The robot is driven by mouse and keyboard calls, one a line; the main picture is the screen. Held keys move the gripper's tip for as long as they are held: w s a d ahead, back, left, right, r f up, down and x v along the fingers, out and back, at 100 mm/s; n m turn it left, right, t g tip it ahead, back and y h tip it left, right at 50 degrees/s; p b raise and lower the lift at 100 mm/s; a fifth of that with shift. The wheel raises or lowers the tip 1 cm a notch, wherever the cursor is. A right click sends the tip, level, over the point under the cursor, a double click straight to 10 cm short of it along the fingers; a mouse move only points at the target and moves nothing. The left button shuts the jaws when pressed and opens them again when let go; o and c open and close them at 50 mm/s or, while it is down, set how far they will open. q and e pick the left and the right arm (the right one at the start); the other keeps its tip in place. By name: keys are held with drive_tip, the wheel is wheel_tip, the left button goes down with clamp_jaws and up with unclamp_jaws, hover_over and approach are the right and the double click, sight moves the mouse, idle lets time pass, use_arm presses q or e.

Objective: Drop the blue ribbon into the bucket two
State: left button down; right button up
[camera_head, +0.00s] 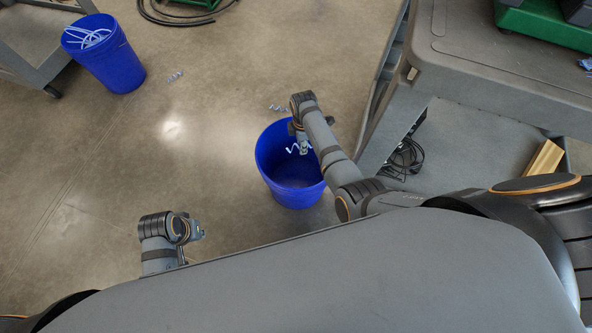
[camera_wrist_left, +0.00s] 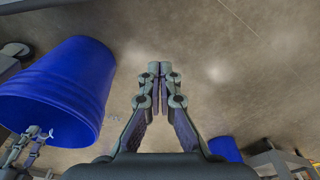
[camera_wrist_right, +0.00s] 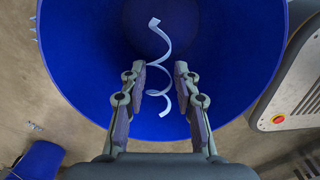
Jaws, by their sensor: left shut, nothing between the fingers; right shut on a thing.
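A pale blue curled ribbon (camera_wrist_right: 155,22) is between the fingers of my right gripper (camera_wrist_right: 168,70). The gripper is shut on it, over the open mouth of the near blue bucket (camera_head: 285,195). The ribbon also shows in the head view (camera_head: 291,149). The near bucket fills much of the right wrist view (camera_wrist_right: 85,70) and stands at the left of the left wrist view (camera_wrist_left: 65,85). A second blue bucket (camera_head: 118,68) stands at the far left, with pale strips in it. My left gripper (camera_wrist_left: 160,70) is shut and empty, left of the near bucket in the head view (camera_head: 200,233).
Small curled ribbons lie on the floor by the far bucket (camera_head: 174,76) and behind the near bucket (camera_head: 277,108). A grey cart (camera_head: 480,80) with a lower shelf stands close on the right. Another cart (camera_head: 30,50) is at the upper left. The floor between the buckets is mostly clear.

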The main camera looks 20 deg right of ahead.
use_arm(q)
drive_tip(key=shift+s+d+r, duration=0.1)
drive_tip(key=shift+r, duration=0.45)
drive_tip(key=shift+s+d+r, duration=0.1)
drive_tip(key=shift+r, duration=0.4)
use_arm(e)
drive_tip(key=shift+f, duration=0.25)
drive_tip(key=o, duration=0.8)
wheel_tip(320, 180, up, 8)
drive_tip(key=shift+f, duration=0.2)
